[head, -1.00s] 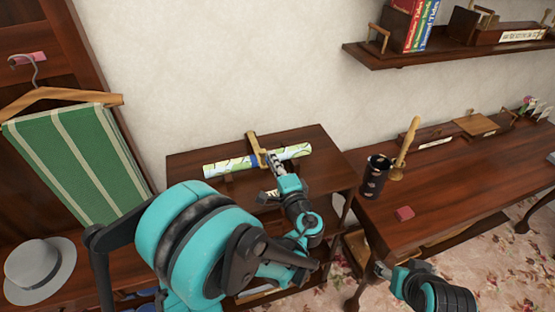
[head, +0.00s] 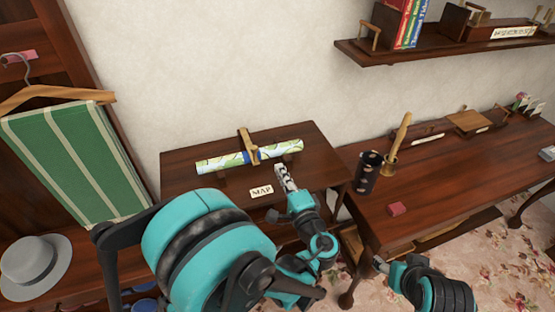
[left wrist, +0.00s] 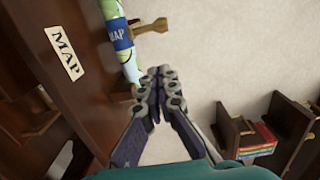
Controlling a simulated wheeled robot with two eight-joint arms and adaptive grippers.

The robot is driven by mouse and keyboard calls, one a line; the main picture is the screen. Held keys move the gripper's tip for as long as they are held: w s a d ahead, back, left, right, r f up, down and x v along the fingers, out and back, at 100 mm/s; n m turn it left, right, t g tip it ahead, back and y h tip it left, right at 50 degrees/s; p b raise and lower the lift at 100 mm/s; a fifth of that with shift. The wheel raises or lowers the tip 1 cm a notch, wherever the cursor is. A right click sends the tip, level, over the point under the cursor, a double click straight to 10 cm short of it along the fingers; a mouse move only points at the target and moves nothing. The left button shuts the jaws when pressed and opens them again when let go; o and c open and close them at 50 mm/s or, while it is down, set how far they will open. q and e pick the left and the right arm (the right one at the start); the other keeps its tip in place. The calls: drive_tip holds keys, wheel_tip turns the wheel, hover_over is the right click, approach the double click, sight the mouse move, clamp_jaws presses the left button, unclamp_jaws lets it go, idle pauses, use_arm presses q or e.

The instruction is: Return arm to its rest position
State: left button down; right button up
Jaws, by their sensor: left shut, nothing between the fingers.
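My left gripper (head: 281,169) is shut and empty, above the small dark wooden table (head: 215,182). It is just in front of a rolled map (head: 215,162) with a blue band. The map lies on a wooden stand with a brass-coloured clasp (head: 247,142) over it. In the left wrist view the closed fingertips (left wrist: 160,74) are close together, with the map (left wrist: 113,22) apart from them at the top. A "MAP" label (head: 262,191) lies in front of the map. My right gripper (head: 380,265) shows small at the lower right; its jaws are unclear.
A wall shelf (head: 440,50) carries books. At left are a green striped cloth (head: 75,160) and a grey hat (head: 35,262).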

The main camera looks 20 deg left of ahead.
use_arm(q)
drive_tip(key=s+a+f+n+g, duration=0.1)
drive_tip(key=a, duration=0.1)
drive_tip(key=s+a+f+n+g+h, duration=0.1)
drive_tip(key=s+a+f+g+h, duration=0.1)
drive_tip(key=a+g, duration=0.1)
drive_tip(key=shift+s+a+f+n, duration=0.1)
drive_tip(key=shift+s+a+n, duration=0.05)
drive_tip(key=shift+a+n, duration=0.2)
drive_tip(key=s+d+f+n+g+h, duration=0.2)
drive_tip(key=s+n+h, duration=0.6)
drive_tip(key=s, duration=0.5)
drive_tip(key=shift+s+g+h, duration=0.3)
drive_tip(key=shift+g, duration=0.4)
drive_tip(key=shift+f, duration=0.15)
idle(0.4)
